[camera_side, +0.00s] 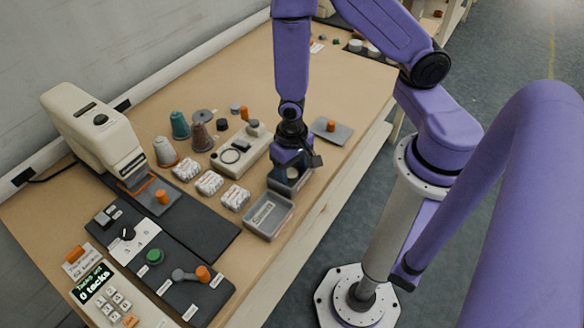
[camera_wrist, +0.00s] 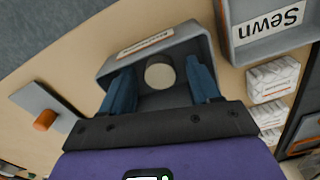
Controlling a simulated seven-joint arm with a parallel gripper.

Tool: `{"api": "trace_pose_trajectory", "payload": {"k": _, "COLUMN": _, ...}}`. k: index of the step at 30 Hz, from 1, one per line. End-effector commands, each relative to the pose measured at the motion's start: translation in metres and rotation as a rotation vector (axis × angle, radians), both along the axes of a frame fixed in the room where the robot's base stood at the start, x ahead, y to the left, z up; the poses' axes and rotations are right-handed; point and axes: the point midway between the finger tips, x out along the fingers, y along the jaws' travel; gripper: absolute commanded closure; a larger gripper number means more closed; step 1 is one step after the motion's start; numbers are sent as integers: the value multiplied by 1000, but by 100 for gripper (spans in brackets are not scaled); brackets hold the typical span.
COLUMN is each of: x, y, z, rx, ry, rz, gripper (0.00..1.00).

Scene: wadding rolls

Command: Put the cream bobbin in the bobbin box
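The cream bobbin (camera_wrist: 160,74) shows as a pale round disc within the outline of a small grey box, taken as the bobbin box (camera_wrist: 195,45). A white label with small, unreadable lettering is on the box. My gripper (camera_wrist: 162,82) is above this box with its two blue fingers spread, one on each side of the bobbin. A gap shows between the bobbin and each finger. In the side view my gripper (camera_side: 291,166) points down over the box (camera_side: 290,186) and hides much of it. Whether the bobbin rests on the box floor is hard to tell.
A grey tray marked "Sewn" (camera_side: 269,215) stands beside the box. Several white wrapped rolls (camera_side: 209,183) lie to its left. A grey plate with an orange peg (camera_side: 331,131) is behind. Thread cones (camera_side: 165,152) and a sewing machine (camera_side: 95,130) stand further left.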

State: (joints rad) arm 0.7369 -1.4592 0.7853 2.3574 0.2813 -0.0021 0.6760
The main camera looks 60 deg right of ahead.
Motion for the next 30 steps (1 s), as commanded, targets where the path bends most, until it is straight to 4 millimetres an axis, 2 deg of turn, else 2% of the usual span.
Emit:
{"api": "trace_pose_trajectory", "payload": {"k": 14, "x": 1, "y": 0, "z": 7, "rx": 1, "ry": 0, "rz": -1, "gripper": 39}}
{"api": "trace_pose_trajectory", "payload": {"k": 30, "x": 0, "y": 2, "z": 47, "rx": 8, "ry": 1, "rz": 1, "gripper": 39}}
